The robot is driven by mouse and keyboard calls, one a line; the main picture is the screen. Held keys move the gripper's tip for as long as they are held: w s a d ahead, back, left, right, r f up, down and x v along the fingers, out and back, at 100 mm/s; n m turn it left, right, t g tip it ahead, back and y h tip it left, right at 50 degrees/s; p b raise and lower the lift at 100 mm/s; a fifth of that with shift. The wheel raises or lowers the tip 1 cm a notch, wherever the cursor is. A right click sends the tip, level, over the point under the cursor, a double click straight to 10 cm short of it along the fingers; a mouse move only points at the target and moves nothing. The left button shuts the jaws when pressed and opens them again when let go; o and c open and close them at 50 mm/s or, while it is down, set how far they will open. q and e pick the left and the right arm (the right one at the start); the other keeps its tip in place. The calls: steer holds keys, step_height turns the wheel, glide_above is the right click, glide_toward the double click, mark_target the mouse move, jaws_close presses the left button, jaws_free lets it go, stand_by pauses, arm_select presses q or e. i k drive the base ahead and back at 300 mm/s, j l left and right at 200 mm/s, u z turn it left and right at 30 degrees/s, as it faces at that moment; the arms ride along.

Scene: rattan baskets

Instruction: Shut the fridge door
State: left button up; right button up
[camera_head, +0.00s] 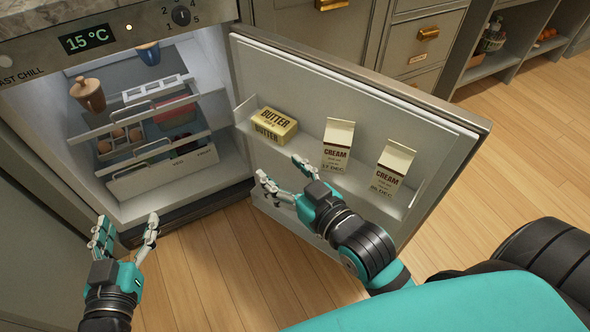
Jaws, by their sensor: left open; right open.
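The fridge door (432,122) stands wide open, swung out to the right of the lit fridge interior (205,60). Its inner shelf holds a butter pack (274,124) and two cream cartons, one in the middle (336,146) and one at the right (392,168). My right gripper (277,174) is open and empty, in front of the door's inner side near the butter; I cannot tell if it touches the door. My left gripper (127,228) is open and empty, in front of the fridge's lower left corner.
Inside the fridge are a brown lidded jar (88,94), a blue cup (149,53), eggs and racks. Grey drawers (418,50) and an open shelf unit (490,65) stand behind the door. Wooden floor (235,265) is clear below the fridge and to the right of the door.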

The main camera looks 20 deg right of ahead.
mark_target(309, 86)
steer(key=k+l+z, duration=0.15)
steer(key=k+z, duration=0.25)
steer(key=k, duration=0.25)
steer(key=l+z, duration=0.2)
steer(key=z, duration=2.15)
steer(key=i+l, duration=0.15)
steer(key=i, duration=0.75)
steer(key=i+l, duration=0.1)
steer(key=i, duration=0.8)
steer(key=i+j+u, duration=0.15)
steer(key=i+u, duration=0.15)
steer(key=u, duration=0.2)
steer(key=i+u, duration=0.35)
steer(key=u, duration=0.15)
steer(key=i+l+u, duration=0.1)
steer(key=i+u, duration=0.25)
steer(key=u, duration=0.15)
steer(key=i+l+u, duration=0.25)
steer(key=u, duration=0.25)
steer(key=i+u, duration=0.1)
steer(key=u, duration=2.15)
steer(key=l+u, duration=0.1)
steer(key=k+l, duration=0.15)
steer(key=l, duration=0.2)
steer(key=k+l+z, duration=0.1)
steer(key=l, duration=0.25)
steer(key=k+l, duration=0.2)
steer(key=l, duration=0.15)
